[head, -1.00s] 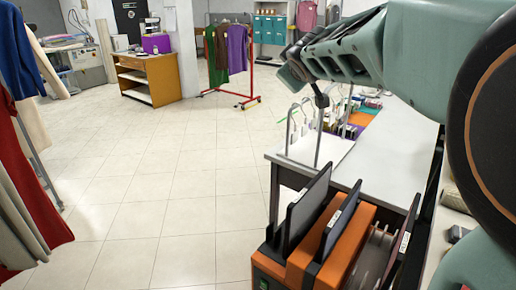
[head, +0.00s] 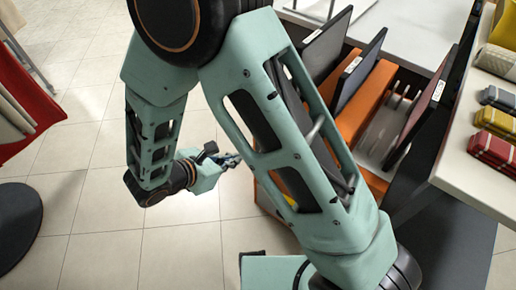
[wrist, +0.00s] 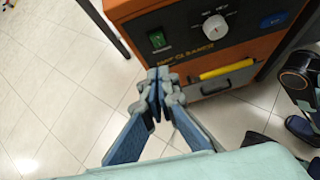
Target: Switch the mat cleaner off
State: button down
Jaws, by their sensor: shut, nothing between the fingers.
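The mat cleaner (wrist: 245,42) is an orange machine with a dark front panel in the wrist view. Its green rocker switch (wrist: 158,39) sits at the upper left of the panel, with a white dial (wrist: 215,27) to its right. A drawer with a yellow handle (wrist: 228,69) is below. In the head view the mat cleaner (head: 365,105) stands behind my arm, which hides most of its front. My gripper (wrist: 160,72) is shut and empty, its tips just below the switch in the picture; I cannot tell whether they touch the panel. It also shows in the head view (head: 236,160).
Dark mats (head: 360,70) stand upright in slots on top of the machine. A white table (head: 425,30) is behind it. A counter with folded textiles (head: 495,120) is at the right.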

jog(key=shift+s+a+f+n, duration=0.15)
jog(key=shift+s+f+n, duration=0.35)
jog(key=shift+s, duration=0.1)
jog(key=w+d+r+b+x, duration=0.1)
jog(key=r+b+x, duration=0.1)
jog(key=x, duration=1.1)
jog(key=shift+w+r+b, duration=0.2)
jog(key=shift+w+b, duration=0.05)
jog(key=shift+b, duration=0.25)
